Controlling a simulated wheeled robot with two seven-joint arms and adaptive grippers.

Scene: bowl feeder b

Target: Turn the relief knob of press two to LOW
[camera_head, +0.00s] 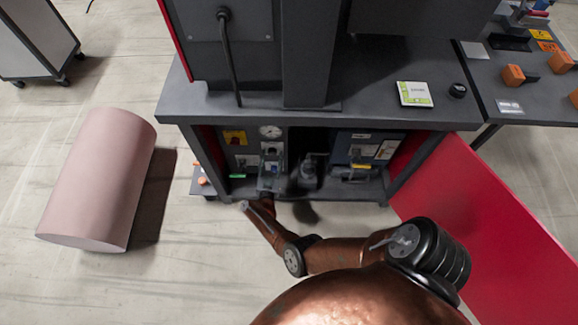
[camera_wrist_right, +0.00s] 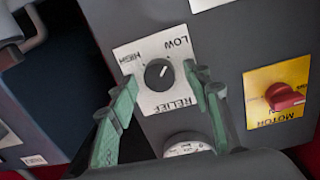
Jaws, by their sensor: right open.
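The relief knob (camera_wrist_right: 158,75) is a round black knob on a white plate (camera_wrist_right: 152,103) marked HIGH, LOW and RELIEF. In the right wrist view the lettering is tilted and RELIEF is upside down. A small pale mark on the knob seems to point up-right, towards LOW. My right gripper (camera_wrist_right: 163,82) is open, its green fingers on either side of the knob; whether they touch it I cannot tell. In the head view my right gripper (camera_head: 270,184) reaches into the bay under the bench, in front of the panel. My left gripper is not in view.
A red motor switch (camera_wrist_right: 284,97) on a yellow plate and a pressure gauge (camera_wrist_right: 188,146) sit close to the knob. A dark pump-like unit (camera_head: 308,172) stands beside the gripper. A red panel (camera_head: 500,225) leans at right; a pink cylinder (camera_head: 100,180) lies on the floor left.

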